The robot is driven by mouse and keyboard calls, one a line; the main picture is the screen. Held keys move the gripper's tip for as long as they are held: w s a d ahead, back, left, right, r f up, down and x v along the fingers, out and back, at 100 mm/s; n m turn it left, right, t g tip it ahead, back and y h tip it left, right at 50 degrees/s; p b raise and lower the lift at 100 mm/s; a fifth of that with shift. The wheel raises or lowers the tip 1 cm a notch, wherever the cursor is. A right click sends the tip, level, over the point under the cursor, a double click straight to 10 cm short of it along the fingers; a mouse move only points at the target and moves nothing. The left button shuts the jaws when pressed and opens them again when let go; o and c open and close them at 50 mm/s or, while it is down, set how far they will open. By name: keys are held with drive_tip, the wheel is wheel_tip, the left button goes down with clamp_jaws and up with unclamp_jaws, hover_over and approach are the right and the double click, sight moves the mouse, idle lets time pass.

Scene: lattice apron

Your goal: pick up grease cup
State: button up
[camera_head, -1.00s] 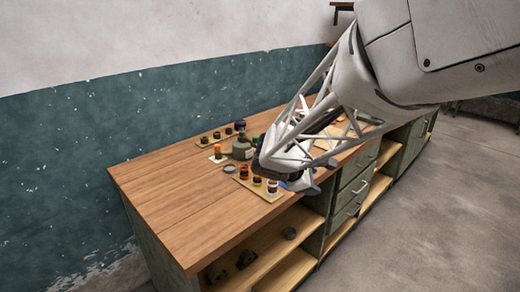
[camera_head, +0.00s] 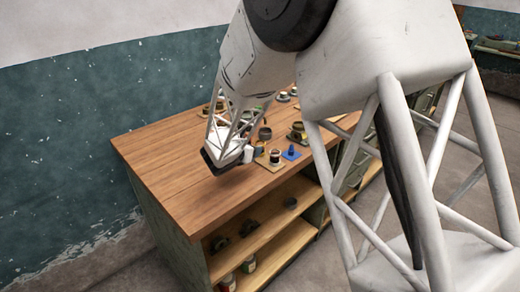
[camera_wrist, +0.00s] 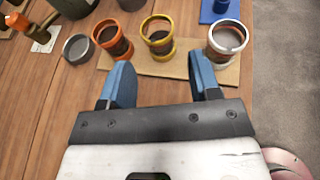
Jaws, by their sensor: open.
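Three cups with dark contents stand on a thin wooden board (camera_wrist: 182,70) in the wrist view: an orange-ringed cup (camera_wrist: 112,38), a yellow-ringed cup (camera_wrist: 158,36) and a white-ringed cup (camera_wrist: 226,38). A small grey round dish (camera_wrist: 78,47) lies left of the board. I cannot tell for certain which is the grease cup. My gripper (camera_wrist: 160,64) is open and empty, its blue fingers apart; the yellow-ringed cup appears just beyond the gap. In the head view my gripper (camera_head: 222,160) hangs over the bench's near part and hides some of the cups.
The wooden bench top (camera_head: 180,185) is clear towards the near left. A blue item (camera_head: 291,152) stands right of the cups, and it also shows in the wrist view (camera_wrist: 221,10). An orange-brown item (camera_wrist: 38,28) stands on a white card. Open shelves (camera_head: 255,235) lie below the bench top.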

sight(260, 143)
idle(0.3)
drive_tip(key=shift+x, duration=1.35)
drive_tip(key=shift+x, duration=2.55)
drive_tip(key=shift+a, duration=0.1)
drive_tip(key=c, duration=0.7)
